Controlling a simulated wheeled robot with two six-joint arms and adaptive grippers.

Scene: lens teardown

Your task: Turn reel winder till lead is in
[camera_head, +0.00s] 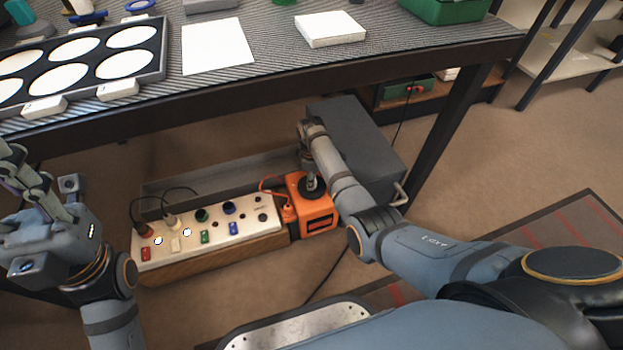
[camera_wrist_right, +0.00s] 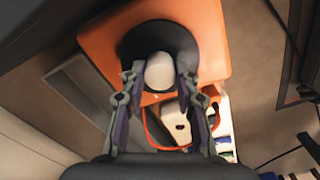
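The reel winder is an orange box (camera_head: 318,222) on the floor under the bench, with a black disc on top. In the right wrist view the box (camera_wrist_right: 205,40) shows its black disc (camera_wrist_right: 128,48) and a pale round knob (camera_wrist_right: 159,72). My right gripper (camera_wrist_right: 160,74) points down at the disc, its fingertips against both sides of the knob. An orange lead (camera_head: 264,181) loops out beside the box, above the panel end; the loop also shows in the wrist view (camera_wrist_right: 147,128). My left gripper (camera_head: 12,172) is at the far left, empty, fingers apart.
A white socket panel (camera_head: 190,259) with coloured switches and plugs sits left of the winder. A grey tray (camera_head: 165,187) lies behind it and a dark grey box (camera_head: 365,135) stands behind right. The bench edge (camera_head: 260,75) hangs above.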

